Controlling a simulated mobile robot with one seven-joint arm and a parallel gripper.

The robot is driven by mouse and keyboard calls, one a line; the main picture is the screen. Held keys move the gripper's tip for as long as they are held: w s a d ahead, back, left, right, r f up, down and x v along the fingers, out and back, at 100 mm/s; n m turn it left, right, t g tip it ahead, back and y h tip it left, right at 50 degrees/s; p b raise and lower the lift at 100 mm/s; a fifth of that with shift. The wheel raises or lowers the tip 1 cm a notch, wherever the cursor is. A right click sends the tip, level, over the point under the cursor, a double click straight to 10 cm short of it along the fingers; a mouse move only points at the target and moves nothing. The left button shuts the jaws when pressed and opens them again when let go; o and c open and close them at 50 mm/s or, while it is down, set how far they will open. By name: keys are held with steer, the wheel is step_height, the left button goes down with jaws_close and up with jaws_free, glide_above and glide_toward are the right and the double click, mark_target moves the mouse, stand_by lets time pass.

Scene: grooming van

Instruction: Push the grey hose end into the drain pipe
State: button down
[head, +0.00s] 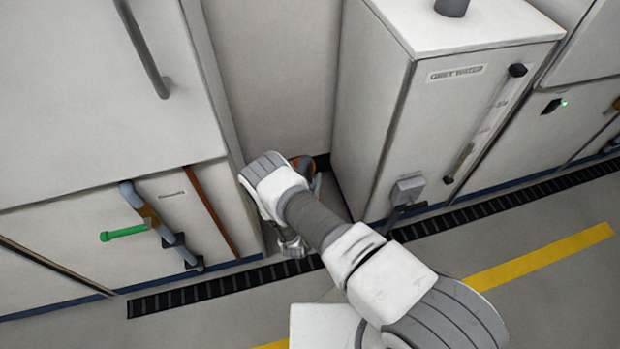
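My arm reaches from the lower right into the gap between two white cabinets. My gripper (292,247) is low, near the floor at the mouth of the gap. It is small and partly behind my arm, so I cannot tell whether it is open or holds anything. A grey hose end cannot be made out for certain; my arm hides much of the gap. A grey-blue pipe (152,213) with a brass-coloured section and a green lever (124,233) runs down the left cabinet. I cannot tell whether it is the drain pipe.
The right cabinet (375,110) has a label that seems to read "GREY WATER" and a grey fitting (408,189) low on its front. An orange object (320,162) shows partly behind my arm. A dark floor grating (215,289) and yellow stripe (545,255) cross the open floor.

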steer(key=shift+f, duration=0.25)
steer(key=c, duration=0.6)
jaws_free()
steer(key=o, duration=0.4)
steer(key=shift+f, duration=0.15)
steer(key=shift+s, duration=0.15)
